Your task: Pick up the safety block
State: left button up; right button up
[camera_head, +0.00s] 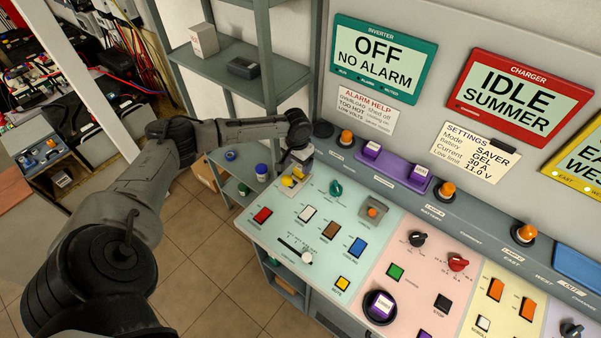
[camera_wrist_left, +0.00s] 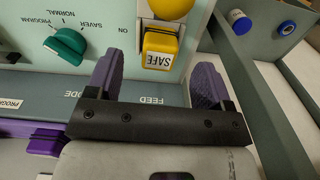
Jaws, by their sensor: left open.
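The safety block is a small yellow block marked SAFE (camera_wrist_left: 159,48), on the pale green panel; in the head view it is a small yellow patch (camera_head: 299,173) partly hidden by my gripper. A round yellow knob (camera_wrist_left: 171,8) sits right beside it. My left gripper (camera_wrist_left: 157,80) is open, with its purple fingers on either side of the block's line in the wrist view. The block shows between the fingertips, with gaps on both sides, and nothing is held. In the head view the left gripper (camera_head: 299,158) is over the panel's upper left corner. My right gripper is not in view.
A teal rotary knob (camera_wrist_left: 65,46) stands near the left finger. The console (camera_head: 345,225) carries several buttons and a slider. A rail with purple blocks (camera_head: 371,150) and orange lamps (camera_head: 346,137) runs behind. Shelves (camera_head: 222,62) stand at the back left; the tiled floor (camera_head: 185,260) is clear.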

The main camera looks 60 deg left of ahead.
aim_at(297, 171)
pick_arm(q)
jog(key=shift+s+f, duration=0.1)
jog(key=shift+f, duration=3.15)
jog(key=shift+a, duration=0.1)
jog(key=c, duration=1)
